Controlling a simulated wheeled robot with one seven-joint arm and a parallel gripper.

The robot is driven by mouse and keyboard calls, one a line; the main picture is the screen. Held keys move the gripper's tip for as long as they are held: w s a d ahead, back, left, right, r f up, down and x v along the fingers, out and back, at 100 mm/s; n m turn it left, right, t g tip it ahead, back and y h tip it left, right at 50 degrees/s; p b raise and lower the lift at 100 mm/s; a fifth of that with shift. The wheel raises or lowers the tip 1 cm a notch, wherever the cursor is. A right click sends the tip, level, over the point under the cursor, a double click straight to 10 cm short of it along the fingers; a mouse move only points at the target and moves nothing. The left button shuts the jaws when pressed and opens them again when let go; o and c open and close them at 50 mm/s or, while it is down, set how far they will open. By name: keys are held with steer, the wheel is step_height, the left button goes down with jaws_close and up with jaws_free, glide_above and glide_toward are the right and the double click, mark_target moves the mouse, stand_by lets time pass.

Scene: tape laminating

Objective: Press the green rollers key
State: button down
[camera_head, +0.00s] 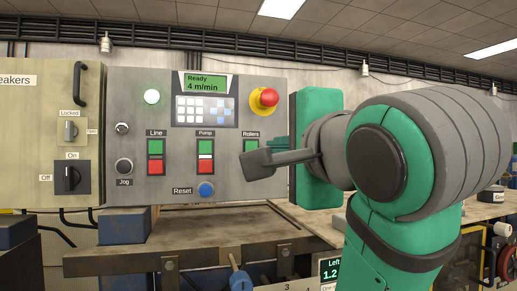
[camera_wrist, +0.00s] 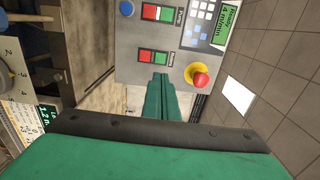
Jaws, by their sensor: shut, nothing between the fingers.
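The green rollers key (camera_head: 250,146) is on the right of the grey control panel, under the Rollers label. In the wrist view the green rollers key (camera_wrist: 162,59) is beside its red key (camera_wrist: 145,56). My gripper's green fingers (camera_wrist: 160,80) are shut and empty, and appear just beside the green key on its right-hand panel side. In the head view the finger ends of my gripper (camera_head: 277,143) show right of the key, partly behind my grey arm part, which covers most of the red rollers key. Whether the tips touch the panel, I cannot tell.
The red emergency knob (camera_head: 264,99) sticks out above the rollers keys. The pump keys (camera_head: 205,157), line keys (camera_head: 155,157) and blue reset button (camera_head: 205,190) are to the left. The display (camera_head: 205,83) reads Ready, 4 m/min. A metal table (camera_head: 190,255) lies below.

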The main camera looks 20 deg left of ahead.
steer(key=shift+a, duration=0.1)
glide_toward(253, 148)
steer(key=x, duration=0.5)
steer(key=shift+w+a, duration=0.15)
steer(key=shift+a, duration=0.1)
steer(key=shift+w+a, duration=0.3)
steer(key=shift+w, duration=0.1)
steer(key=shift+w, duration=0.15)
